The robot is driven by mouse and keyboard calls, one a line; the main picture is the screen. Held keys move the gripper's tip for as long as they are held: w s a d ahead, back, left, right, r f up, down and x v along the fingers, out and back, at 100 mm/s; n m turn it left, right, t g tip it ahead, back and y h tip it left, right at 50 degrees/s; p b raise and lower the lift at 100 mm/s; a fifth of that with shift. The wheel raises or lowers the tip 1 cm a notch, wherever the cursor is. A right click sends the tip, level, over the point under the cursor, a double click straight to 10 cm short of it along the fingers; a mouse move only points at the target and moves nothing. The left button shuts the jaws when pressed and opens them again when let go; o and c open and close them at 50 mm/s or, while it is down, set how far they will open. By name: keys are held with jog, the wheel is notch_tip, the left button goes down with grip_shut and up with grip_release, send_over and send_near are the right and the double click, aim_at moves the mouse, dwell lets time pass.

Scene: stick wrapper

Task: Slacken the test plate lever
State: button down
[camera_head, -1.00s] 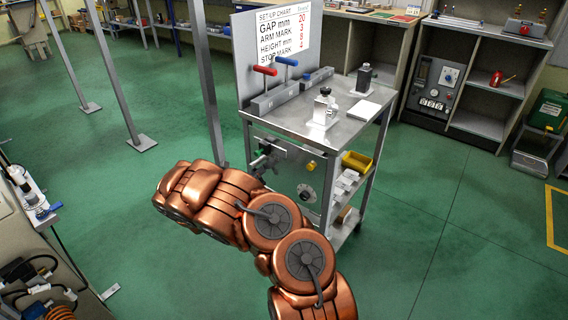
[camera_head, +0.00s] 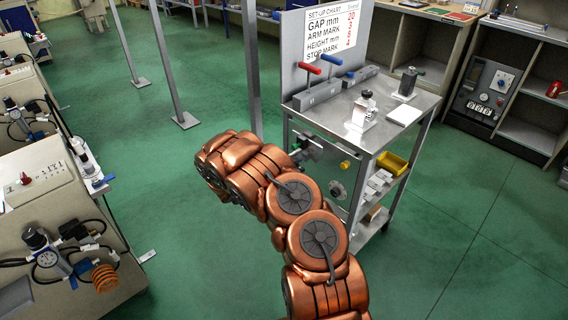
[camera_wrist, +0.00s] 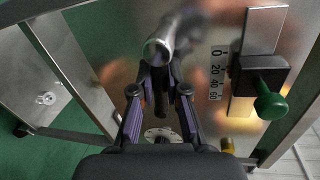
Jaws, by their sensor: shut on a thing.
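In the wrist view my gripper (camera_wrist: 160,88) is shut on a metal lever (camera_wrist: 165,47), a cylinder with a round bright end that stands out from the steel test plate (camera_wrist: 205,85). The lever's far part is blurred, and the fingers hide part of it. To its right is a slider with a green knob (camera_wrist: 270,103), beside a scale marked 0, 20, 40, 60. In the head view the plate sits on the front of a steel bench (camera_head: 405,110), and my copper arm hides much of my gripper and the lever.
On the bench stand a set-up chart (camera_head: 331,30), a red T-handle (camera_head: 309,68), a blue T-handle (camera_head: 332,60) and a small press (camera_head: 364,108).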

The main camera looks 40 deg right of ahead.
jog(key=shift+w+r, duration=0.1)
dwell(0.4)
jog(key=c, duration=1.2)
grip_release()
jog(key=shift+o, duration=0.2)
jog(key=v, duration=1.2)
